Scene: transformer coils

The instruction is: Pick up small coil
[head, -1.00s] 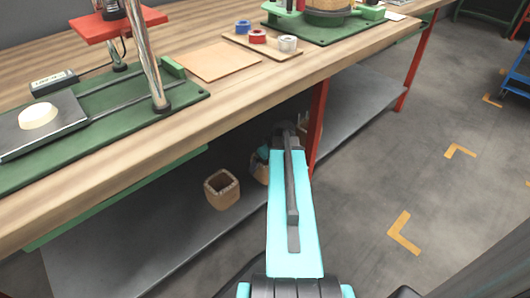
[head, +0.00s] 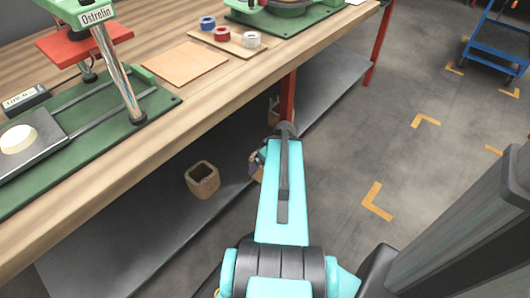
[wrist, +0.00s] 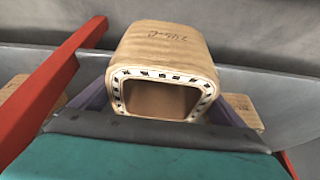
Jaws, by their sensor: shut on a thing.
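A small coil (wrist: 165,52) fills the middle of the wrist view. It is tan and square with rounded corners, has a hollow middle, dark marks around its pale rim and writing on top. My gripper (wrist: 163,100) is shut on it, with purple fingers at its two sides. In the head view the held coil (head: 254,172) shows only in part beside my cyan arm, which hides most of the gripper. Another tan coil (head: 202,180) stands on the grey lower shelf (head: 110,245), left of the gripper. One more (head: 273,112) is partly hidden by the red table leg.
The wooden table top (head: 150,130) overhangs the shelf. Its red leg (head: 289,95) stands close beyond my gripper. Other tan coils show at the left (wrist: 32,105) and right (wrist: 243,110) of the wrist view. Open floor (head: 400,170) lies to the right.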

